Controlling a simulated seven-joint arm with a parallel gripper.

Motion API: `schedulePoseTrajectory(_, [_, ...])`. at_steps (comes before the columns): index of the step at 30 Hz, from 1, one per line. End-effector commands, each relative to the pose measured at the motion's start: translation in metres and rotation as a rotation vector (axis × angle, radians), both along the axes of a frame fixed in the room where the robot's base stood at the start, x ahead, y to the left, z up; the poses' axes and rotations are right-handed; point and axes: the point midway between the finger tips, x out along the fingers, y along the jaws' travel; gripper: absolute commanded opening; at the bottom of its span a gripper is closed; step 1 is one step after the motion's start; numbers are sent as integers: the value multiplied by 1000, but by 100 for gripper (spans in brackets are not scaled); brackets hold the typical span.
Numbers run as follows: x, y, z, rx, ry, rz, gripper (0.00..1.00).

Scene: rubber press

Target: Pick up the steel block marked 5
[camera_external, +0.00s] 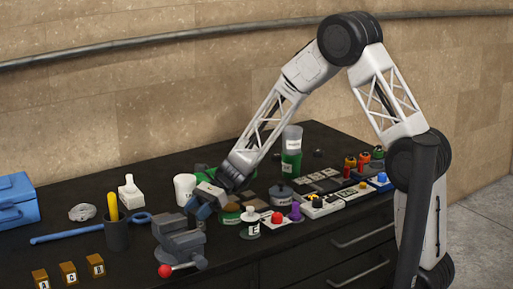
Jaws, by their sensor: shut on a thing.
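My gripper (216,187) reaches down and left over the worktop, just above and behind the grey vise (179,240). It is shut on a small light grey block (208,192), which looks like steel. The fingers partly cover the block, and no number on it can be read. The block appears raised off the worktop, but its exact height is hard to tell. A blue part (198,208) shows right below the block, and I cannot tell whether they touch.
Wooden lettered blocks (68,272) sit at front left.

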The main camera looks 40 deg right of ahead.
Motion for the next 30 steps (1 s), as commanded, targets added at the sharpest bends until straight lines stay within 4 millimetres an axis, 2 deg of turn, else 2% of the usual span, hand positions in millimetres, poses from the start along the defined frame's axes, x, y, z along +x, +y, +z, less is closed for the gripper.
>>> schedulePoseTrajectory(1, [0,0,0,0,0,0,10])
schedulePoseTrajectory(3, [0,0,0,0,0,0,0])
schedulePoseTrajectory(17, [1,0,5,1,-2,0,0])
schedulePoseTrajectory(23, [1,0,19,2,-4,0,0])
schedulePoseTrajectory(30, [0,0,49,2,-4,0,0])
